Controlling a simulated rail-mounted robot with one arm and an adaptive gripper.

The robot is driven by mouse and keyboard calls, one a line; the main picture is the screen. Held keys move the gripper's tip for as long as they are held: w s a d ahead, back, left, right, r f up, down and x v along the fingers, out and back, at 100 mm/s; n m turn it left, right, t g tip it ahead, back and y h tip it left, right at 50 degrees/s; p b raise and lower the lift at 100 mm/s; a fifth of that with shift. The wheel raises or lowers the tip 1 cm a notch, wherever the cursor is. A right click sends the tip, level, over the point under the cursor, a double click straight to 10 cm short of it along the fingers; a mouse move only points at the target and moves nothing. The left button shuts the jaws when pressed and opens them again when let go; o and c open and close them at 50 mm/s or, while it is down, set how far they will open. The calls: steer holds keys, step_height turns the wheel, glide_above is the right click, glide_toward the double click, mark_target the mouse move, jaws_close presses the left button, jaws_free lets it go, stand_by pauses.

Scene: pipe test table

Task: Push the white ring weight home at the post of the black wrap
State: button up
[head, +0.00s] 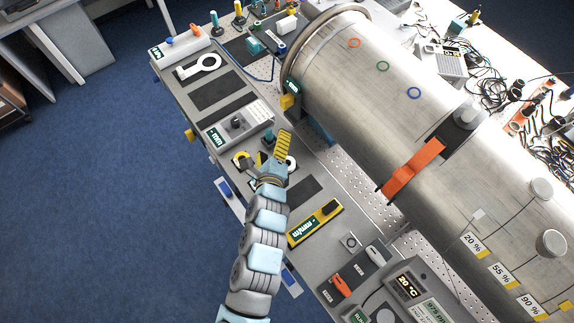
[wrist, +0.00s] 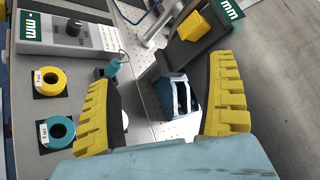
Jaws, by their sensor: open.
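My gripper (head: 283,145) is open, with nothing seen between its yellow fingers in the wrist view (wrist: 168,75). It hangs over the grey bench beside the near end of the metal pipe. A white ring-like piece (head: 291,162), probably the white ring weight, shows right beside the gripper and is partly covered by it. A sliver of white (wrist: 125,120) shows behind the left finger in the wrist view. The black wrap (head: 290,98) is at the pipe's lower left side, with a yellow block (wrist: 194,26) and a green mm label. I cannot make out its post clearly.
A yellow ring (wrist: 48,81) and a teal ring (wrist: 57,131) lie on dark squares left of the fingers. A teal knob (wrist: 112,69) stands near the left fingertip. A blue-and-black block (wrist: 179,95) is beyond the jaws. The pipe (head: 350,90) bounds the right side.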

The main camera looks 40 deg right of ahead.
steer(key=s+d+f+m+g+y, duration=0.2)
steer(key=s+f+m, duration=0.2)
steer(key=f, duration=0.1)
steer(key=m+g+y+b, duration=0.1)
steer(key=m+y, duration=0.2)
steer(key=m, duration=0.2)
glide_toward(287, 160)
steer(key=shift+b+x, duration=0.8)
steer(key=shift+x, duration=0.75)
steer(key=shift+f, duration=0.1)
steer(key=shift+d, duration=0.1)
steer(key=shift+p+x, duration=0.35)
steer(key=shift+x, duration=2.2)
steer(key=shift+f, duration=0.1)
